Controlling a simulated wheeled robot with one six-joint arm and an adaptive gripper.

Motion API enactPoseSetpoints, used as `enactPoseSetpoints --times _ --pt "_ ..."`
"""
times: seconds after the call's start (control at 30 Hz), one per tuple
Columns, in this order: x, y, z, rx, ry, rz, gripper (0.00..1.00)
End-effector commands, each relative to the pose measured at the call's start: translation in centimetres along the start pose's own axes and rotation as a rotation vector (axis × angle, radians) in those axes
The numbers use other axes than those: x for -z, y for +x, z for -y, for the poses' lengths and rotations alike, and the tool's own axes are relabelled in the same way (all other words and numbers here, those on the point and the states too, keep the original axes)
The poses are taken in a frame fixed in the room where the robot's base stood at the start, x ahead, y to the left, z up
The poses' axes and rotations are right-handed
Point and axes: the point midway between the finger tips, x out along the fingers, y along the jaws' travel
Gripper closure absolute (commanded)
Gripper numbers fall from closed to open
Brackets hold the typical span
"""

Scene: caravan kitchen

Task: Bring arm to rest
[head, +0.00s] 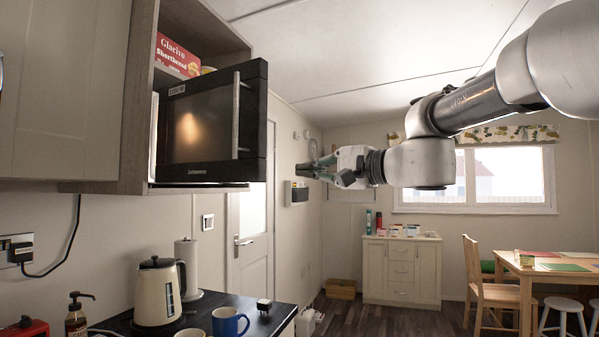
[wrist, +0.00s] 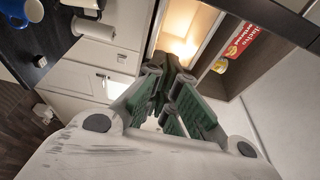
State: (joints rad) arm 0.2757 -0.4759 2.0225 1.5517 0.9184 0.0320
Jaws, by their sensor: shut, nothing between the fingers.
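My arm reaches in from the upper right of the head view. My gripper (head: 308,170) is held level in mid-air, to the right of the microwave (head: 212,130), and points left. The microwave sits in a wall cabinet, its dark door swung partly open toward the room and a warm light glowing inside. In the wrist view my gripper (wrist: 180,85) has its green-padded fingers closed together with nothing between them. Beyond the fingertips the lit microwave interior (wrist: 183,30) shows. I cannot tell from these views how far the fingertips are from the door.
A red shortbread box (head: 177,57) lies above the microwave. A cream kettle (head: 158,291), a blue mug (head: 229,322) and a paper roll (head: 187,267) stand on the dark counter below. A table (head: 553,270) with chairs is at right. The air below my arm looks free.

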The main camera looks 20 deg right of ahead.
Motion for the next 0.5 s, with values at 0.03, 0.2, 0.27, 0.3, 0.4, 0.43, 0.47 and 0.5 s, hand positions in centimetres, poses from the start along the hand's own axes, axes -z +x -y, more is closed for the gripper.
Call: enactPoseSetpoints --times 0.03,0.2,0.27,0.3,0.4,0.43,0.47,0.5 --pt "-0.1 -1.1 0.1 0.003 -0.003 -0.006 1.0" --pt "-0.7 -3.6 0.1 0.001 -0.002 -0.004 1.0" --pt "-0.8 -4.2 0.1 0.001 -0.002 -0.003 1.0" --pt "-0.9 -4.4 0.1 0.001 -0.001 -0.002 1.0" --pt "-1.0 -4.8 0.0 0.0 -0.001 0.0 1.0" --pt "-1.0 -4.8 0.0 0.0 -0.001 0.0 1.0" --pt "-1.0 -4.8 0.0 0.0 -0.001 0.0 1.0" --pt "-1.0 -4.9 0.0 0.0 -0.003 0.0 1.0"
